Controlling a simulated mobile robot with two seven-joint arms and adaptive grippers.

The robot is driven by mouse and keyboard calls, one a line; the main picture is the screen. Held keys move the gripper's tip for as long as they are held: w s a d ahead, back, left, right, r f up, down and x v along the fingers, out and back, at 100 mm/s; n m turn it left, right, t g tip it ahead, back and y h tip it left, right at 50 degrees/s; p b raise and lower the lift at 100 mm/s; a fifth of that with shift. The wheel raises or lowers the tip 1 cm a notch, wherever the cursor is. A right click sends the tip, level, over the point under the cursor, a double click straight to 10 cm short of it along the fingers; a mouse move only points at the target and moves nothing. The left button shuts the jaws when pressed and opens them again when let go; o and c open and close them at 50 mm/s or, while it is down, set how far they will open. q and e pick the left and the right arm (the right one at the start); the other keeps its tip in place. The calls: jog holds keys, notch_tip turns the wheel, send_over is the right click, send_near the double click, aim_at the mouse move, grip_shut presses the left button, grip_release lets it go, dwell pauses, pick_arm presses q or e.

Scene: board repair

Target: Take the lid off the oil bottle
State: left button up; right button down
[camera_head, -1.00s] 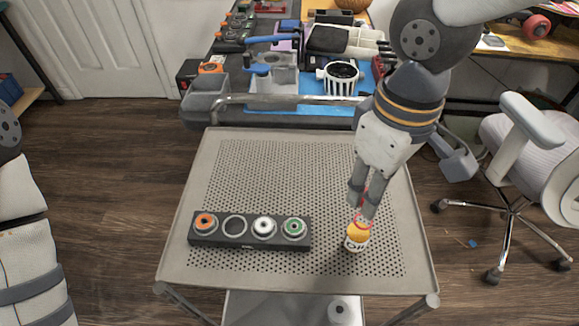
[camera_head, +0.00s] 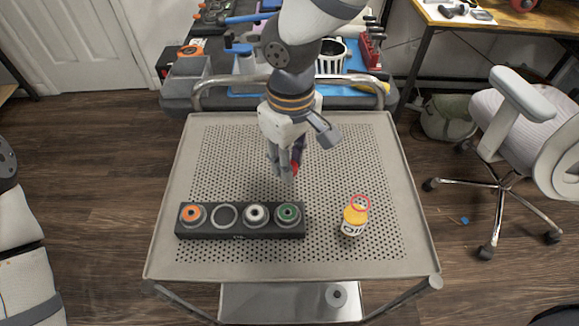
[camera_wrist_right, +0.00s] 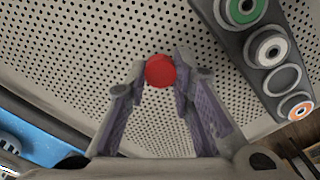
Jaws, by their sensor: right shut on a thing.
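The oil bottle (camera_head: 354,222) stands upright on the right part of the perforated cart top in the head view. It has a yellow-orange upper part, a white label and a thin red ring showing at its top. My right gripper (camera_head: 285,176) is left of and behind the bottle, apart from it, above the cart. It is shut on the red lid, a small round piece (camera_wrist_right: 160,71) between the fingertips in the right wrist view. In the head view the lid (camera_head: 295,168) is mostly hidden by the fingers. My left gripper is out of view; only part of my left arm shows.
A black holder (camera_head: 240,236) with several round sockets, with orange, white and green centres, lies on the front left of the cart top (camera_head: 380,150). A cluttered tool bench stands behind. An office chair (camera_head: 525,110) is at the right.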

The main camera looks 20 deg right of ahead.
notch_tip(320, 180, down, 3)
jog(key=shift+s+f, duration=0.1)
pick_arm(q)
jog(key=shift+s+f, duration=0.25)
pick_arm(e)
jog(key=shift+r, duration=0.2)
jog(key=shift+f, duration=0.1)
jog(key=c, duration=1.4)
grip_release()
jog(key=shift+f, duration=0.1)
jog(key=shift+d, duration=0.1)
notch_tip(320, 180, up, 12)
jog(key=shift+f+p, duration=0.1)
jog(key=shift+p, duration=0.6)
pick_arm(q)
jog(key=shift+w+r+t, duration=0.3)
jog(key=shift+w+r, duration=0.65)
pick_arm(e)
jog(key=shift+r, duration=0.3)
